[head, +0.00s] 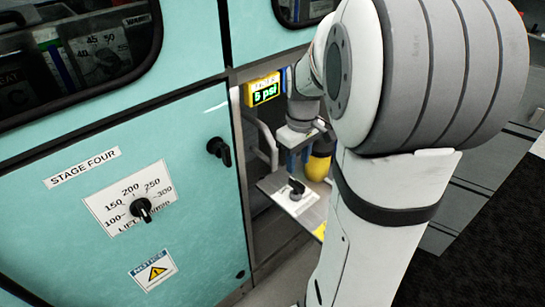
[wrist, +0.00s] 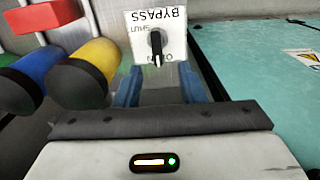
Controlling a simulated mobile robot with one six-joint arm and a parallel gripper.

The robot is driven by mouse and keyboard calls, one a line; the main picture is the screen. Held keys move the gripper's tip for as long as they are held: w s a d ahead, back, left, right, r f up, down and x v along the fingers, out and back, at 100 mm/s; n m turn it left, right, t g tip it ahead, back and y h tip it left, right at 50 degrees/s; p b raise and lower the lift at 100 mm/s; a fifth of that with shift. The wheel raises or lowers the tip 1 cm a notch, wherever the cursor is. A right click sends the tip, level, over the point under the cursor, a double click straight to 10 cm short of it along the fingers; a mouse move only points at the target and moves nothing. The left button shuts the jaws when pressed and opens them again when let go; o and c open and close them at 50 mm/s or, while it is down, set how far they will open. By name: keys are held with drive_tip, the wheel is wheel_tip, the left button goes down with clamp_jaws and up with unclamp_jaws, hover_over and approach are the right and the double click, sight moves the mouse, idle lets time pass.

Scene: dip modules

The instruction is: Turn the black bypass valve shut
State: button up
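The black bypass valve (wrist: 156,44) is a narrow handle on a white plate (wrist: 177,22) marked BYPASS. In the wrist view its long axis runs up and down, with a pale mark at its lower end near a partly hidden label beginning with O. The SHUT label is to its upper left. My gripper (wrist: 160,73) is open, with its blue fingers apart, one to each side below the handle; no contact shows. In the head view the valve (head: 296,187) lies below my gripper (head: 298,160), on a light shelf-like panel.
A yellow display (head: 263,90) reads 5 psi. A teal cabinet door (head: 60,230) with a black latch (head: 219,150) and dial (head: 142,208) stands left of the opening. Yellow (wrist: 93,60) and blue (wrist: 35,75) cylinders are close on the wrist view's left; a teal panel (wrist: 250,60) is right.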

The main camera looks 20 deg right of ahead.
sight(297, 182)
drive_tip(key=shift+w+d+f, duration=0.1)
drive_tip(key=shift+d+f, duration=0.1)
drive_tip(key=shift+f, duration=0.4)
wheel_tip(297, 182, down, 7)
drive_tip(key=shift+f+b, duration=0.1)
drive_tip(key=shift+b, duration=0.75)
